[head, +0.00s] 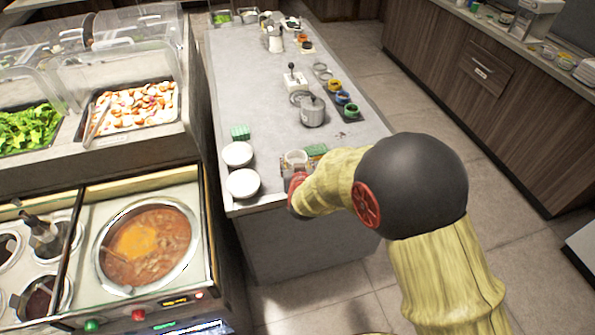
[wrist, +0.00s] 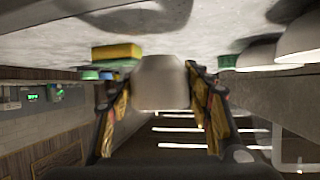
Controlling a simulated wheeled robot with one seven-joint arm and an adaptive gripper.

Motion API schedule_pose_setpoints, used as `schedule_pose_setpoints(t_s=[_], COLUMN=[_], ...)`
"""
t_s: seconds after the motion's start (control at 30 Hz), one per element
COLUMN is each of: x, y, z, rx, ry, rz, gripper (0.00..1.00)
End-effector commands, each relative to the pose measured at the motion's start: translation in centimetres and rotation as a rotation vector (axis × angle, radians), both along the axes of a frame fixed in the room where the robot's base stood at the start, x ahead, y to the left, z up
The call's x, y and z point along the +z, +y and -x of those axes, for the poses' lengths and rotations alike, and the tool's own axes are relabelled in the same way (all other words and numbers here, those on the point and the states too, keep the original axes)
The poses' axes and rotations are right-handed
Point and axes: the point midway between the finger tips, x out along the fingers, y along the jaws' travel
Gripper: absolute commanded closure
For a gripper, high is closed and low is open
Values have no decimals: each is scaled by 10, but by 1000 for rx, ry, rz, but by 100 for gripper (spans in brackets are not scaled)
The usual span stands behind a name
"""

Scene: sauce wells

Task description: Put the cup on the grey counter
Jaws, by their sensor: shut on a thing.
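The cup is pale and plain. In the wrist view the cup (wrist: 162,82) sits between the two fingers of my gripper (wrist: 160,95), which is shut on it. In the head view the white cup (head: 296,156) shows at the near end of the grey counter (head: 262,110), with my gripper (head: 293,172) just in front of it and partly hiding it. The grey counter (wrist: 215,35) fills the top of the wrist view, which looks upside down. I cannot tell whether the cup touches the counter.
Two white bowls (head: 242,183) stand left of the cup. A green-and-yellow sponge (wrist: 117,52) lies near it; a green block (head: 240,132) is further left. A metal pot (head: 312,112) and coloured jars (head: 342,97) stand behind. A soup well (head: 147,245) is at lower left.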

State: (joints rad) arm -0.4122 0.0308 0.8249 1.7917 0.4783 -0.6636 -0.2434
Motion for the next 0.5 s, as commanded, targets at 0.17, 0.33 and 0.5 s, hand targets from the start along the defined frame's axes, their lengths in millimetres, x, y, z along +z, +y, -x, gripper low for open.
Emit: schedule_pose_setpoints(t_s=[0.17, 0.33, 0.5], x=[-28, -38, -36], y=[-4, -4, -4], z=[-3, -4, -4], rx=[0, 0, 0], ry=[4, 0, 0], rz=[2, 0, 0], gripper=[77, 77, 77])
